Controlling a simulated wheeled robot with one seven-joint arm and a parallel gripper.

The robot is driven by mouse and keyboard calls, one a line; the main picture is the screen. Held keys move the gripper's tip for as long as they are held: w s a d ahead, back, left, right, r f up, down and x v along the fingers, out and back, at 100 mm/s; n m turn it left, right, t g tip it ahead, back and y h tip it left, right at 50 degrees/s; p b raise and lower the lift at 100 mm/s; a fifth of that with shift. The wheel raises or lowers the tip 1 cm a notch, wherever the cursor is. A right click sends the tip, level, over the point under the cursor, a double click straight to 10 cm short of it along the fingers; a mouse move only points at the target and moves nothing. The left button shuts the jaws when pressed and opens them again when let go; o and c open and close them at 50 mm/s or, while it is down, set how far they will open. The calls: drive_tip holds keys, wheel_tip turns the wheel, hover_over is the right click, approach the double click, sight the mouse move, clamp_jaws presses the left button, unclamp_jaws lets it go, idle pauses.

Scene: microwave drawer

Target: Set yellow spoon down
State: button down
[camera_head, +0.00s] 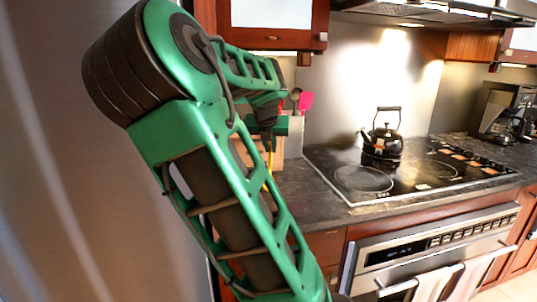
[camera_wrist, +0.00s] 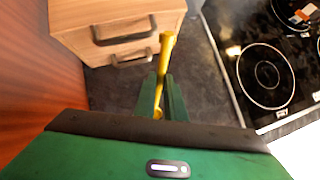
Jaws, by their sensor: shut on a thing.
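A yellow spoon (camera_wrist: 165,58) is held between the two green fingers of my gripper (camera_wrist: 163,95) in the wrist view. Its long part points up the picture, toward a wooden drawer box. In the head view the yellow spoon (camera_head: 268,172) shows as a thin strip below my gripper (camera_head: 268,145), mostly hidden behind my green arm. The gripper is over the dark countertop (camera_wrist: 112,92), left of the stove. I cannot tell whether the spoon touches the counter.
The wooden box (camera_wrist: 120,27) with dark handles stands at the back of the counter. A black glass cooktop (camera_wrist: 262,75) lies to the right, with a black kettle (camera_head: 382,142) on it. A reddish wooden panel (camera_wrist: 35,75) borders the left. A small bare counter patch lies between.

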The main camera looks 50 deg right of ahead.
sight(270, 159)
wheel_tip(270, 159, down, 2)
drive_tip(key=shift+f, duration=0.1)
drive_tip(key=shift+s, duration=0.1)
drive_tip(key=c, duration=1.8)
unclamp_jaws()
